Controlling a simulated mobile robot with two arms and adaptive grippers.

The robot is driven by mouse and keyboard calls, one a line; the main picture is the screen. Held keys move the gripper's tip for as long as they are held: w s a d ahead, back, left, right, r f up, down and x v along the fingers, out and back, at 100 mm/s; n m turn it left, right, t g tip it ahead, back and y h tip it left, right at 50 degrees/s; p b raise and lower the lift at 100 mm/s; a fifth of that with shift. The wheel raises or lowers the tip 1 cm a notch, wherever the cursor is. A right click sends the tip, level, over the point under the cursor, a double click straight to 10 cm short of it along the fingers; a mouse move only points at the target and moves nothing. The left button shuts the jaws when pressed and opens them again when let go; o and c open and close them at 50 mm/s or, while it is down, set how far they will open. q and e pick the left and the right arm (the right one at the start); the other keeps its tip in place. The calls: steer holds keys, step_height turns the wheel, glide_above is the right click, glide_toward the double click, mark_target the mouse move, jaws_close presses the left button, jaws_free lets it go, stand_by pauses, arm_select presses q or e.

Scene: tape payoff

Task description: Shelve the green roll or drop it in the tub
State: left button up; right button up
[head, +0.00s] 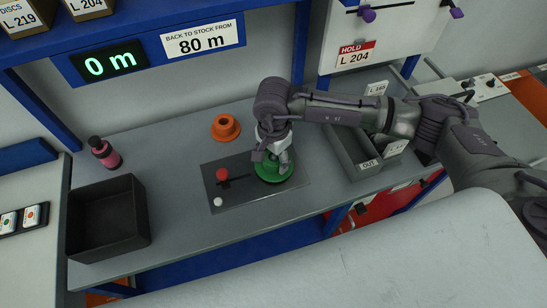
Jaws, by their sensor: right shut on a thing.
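The green roll (268,177) sits at the right part of a dark plate on the grey bench. My right gripper (276,160) comes down over it from above and is shut on it; the fingertips hide part of the roll. A black open tub (106,218) stands at the left end of the bench and looks empty. A shelf (150,32) with a blue edge runs above the bench, with boxes on it at the upper left. My left gripper is not in view.
A red knob (222,174) and a white button (218,202) are on the plate. An orange flanged part (226,128) and a pink bottle (104,152) stand behind. A grey bin marked OUT (368,165) is at right.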

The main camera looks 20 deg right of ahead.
steer(key=shift+r+p, duration=1.1)
steer(key=shift+r, duration=1.9)
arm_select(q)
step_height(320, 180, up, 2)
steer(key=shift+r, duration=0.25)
